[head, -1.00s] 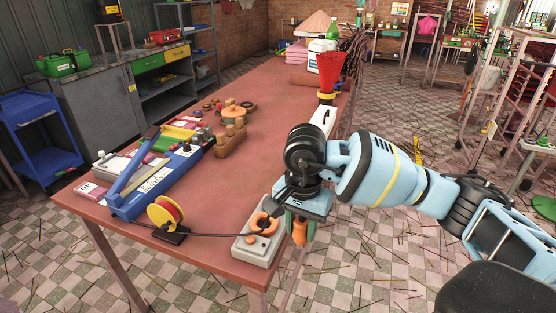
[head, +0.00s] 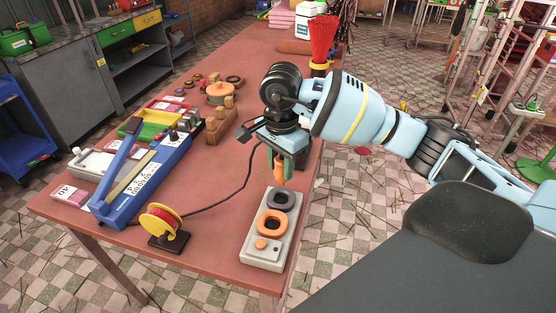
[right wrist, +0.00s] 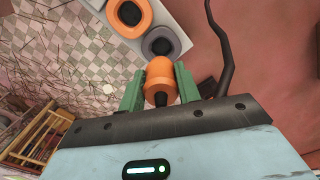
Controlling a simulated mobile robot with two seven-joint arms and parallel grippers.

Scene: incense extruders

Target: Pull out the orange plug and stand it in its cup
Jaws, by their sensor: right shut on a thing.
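My right gripper (head: 280,170) has green fingers shut on the orange plug (head: 279,180). The plug hangs upright below the gripper, just beyond the far end of a light grey block (head: 250,252). In the right wrist view the plug (right wrist: 160,82) sits between the two fingers, with a dark end showing. The block lies at the table's front right edge. It carries an orange ring-shaped cup (head: 272,223), a dark grey ring-shaped cup (head: 281,199) nearer the plug, and a small orange knob (head: 261,244). My left gripper is not in view.
A red-and-yellow spool (head: 162,224) and a blue device (head: 140,180) stand left on the table (head: 215,235). A dark cable (head: 225,195) crosses the table beside the block. A wooden block (head: 218,123) and a red brush-like bundle (head: 323,38) stand farther back.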

